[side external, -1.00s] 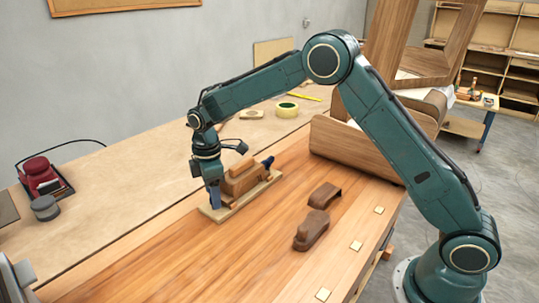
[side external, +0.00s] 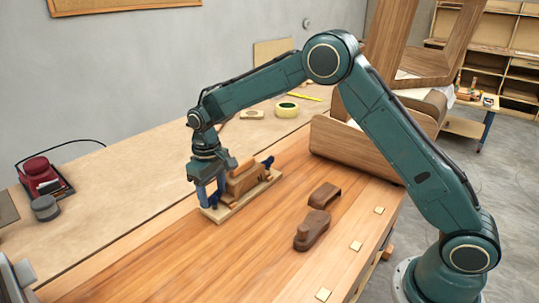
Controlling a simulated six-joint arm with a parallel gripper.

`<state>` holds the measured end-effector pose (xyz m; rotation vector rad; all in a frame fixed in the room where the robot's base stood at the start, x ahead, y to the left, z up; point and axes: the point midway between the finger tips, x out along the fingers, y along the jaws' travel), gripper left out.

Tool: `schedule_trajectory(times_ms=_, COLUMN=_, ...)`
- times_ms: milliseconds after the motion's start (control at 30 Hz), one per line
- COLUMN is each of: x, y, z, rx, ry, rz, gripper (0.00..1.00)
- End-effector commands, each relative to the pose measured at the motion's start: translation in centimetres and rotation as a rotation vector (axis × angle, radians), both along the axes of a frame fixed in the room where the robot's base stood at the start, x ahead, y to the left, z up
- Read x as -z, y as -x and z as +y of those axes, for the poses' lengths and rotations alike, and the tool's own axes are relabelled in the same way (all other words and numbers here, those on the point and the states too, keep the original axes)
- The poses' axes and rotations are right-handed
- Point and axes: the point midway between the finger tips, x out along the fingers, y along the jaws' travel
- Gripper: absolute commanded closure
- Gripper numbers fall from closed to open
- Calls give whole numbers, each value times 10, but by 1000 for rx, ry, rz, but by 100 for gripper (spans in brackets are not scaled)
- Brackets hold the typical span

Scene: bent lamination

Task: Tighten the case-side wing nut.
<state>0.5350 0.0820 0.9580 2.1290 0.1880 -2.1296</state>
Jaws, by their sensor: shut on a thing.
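A wooden bending form (side external: 243,181) with a curved brown top sits on a pale base board (side external: 228,211) on the bench. A dark blue part (side external: 268,162) sticks out at the form's right end. My gripper (side external: 210,203) points down at the form's left end, close to the base board. Its two blue fingers show side by side and are shut on a small part there, taken to be the wing nut. The wing nut itself is hidden by the fingers and too small to make out.
Two dark brown curved pieces (side external: 312,229) (side external: 324,195) lie on the bench to the right. A large curved wooden piece (side external: 365,150) stands at the right. The front left bench is clear.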

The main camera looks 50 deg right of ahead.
Motion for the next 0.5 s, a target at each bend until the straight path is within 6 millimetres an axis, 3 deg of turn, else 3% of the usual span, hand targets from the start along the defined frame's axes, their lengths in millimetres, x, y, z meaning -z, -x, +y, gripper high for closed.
schedule_trajectory(times_ms=500, x=-1, y=0, z=0, rx=177, ry=0, rz=-1, gripper=66)
